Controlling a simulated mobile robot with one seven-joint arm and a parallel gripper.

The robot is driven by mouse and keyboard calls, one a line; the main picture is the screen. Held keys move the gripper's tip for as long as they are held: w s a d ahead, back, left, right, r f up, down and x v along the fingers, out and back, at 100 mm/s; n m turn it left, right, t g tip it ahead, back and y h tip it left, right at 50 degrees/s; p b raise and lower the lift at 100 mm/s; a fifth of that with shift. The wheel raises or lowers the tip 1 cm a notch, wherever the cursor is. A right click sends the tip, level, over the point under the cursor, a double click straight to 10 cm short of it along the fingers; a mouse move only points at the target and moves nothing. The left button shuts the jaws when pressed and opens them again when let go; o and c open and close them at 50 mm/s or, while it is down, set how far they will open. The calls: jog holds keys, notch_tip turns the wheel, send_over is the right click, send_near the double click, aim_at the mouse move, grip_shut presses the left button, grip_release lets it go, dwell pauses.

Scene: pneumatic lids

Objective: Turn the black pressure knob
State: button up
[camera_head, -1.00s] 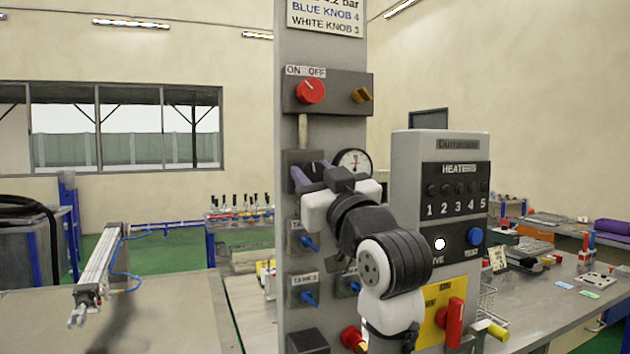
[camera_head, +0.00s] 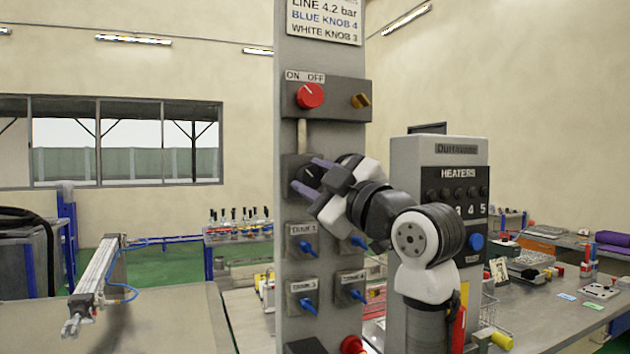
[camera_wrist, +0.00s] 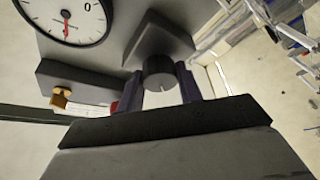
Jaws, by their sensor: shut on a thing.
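The black pressure knob (camera_head: 311,178) sits on a dark block (camera_head: 291,166) on the grey panel. My gripper (camera_head: 312,178) has one purple finger on each side of the knob and is shut on it. In the wrist view, the knob (camera_wrist: 159,74) with a small pale mark stands between my fingers (camera_wrist: 160,88). A round pressure gauge (camera_wrist: 68,16) with a red needle shows at the top left of the wrist view. In the head view, my wrist hides the gauge.
Above the knob are a red ON/OFF knob (camera_head: 310,95) and a sign (camera_head: 324,20). Below are several blue valve knobs, one of them (camera_head: 308,247) close under my gripper. A grey heater box (camera_head: 436,150) stands right, partly behind my arm.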

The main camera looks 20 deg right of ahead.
dwell(0.5)
jog(key=o, duration=1)
jog(key=shift+s+d+f+b, duration=0.1)
jog(key=shift+s+f+b, duration=0.1)
jog(key=shift+s+b, duration=0.2)
jog(key=b+v, duration=0.4)
jog(key=v, duration=0.9)
jog(key=shift+r+b, duration=0.1)
jog(key=shift+b, duration=0.2)
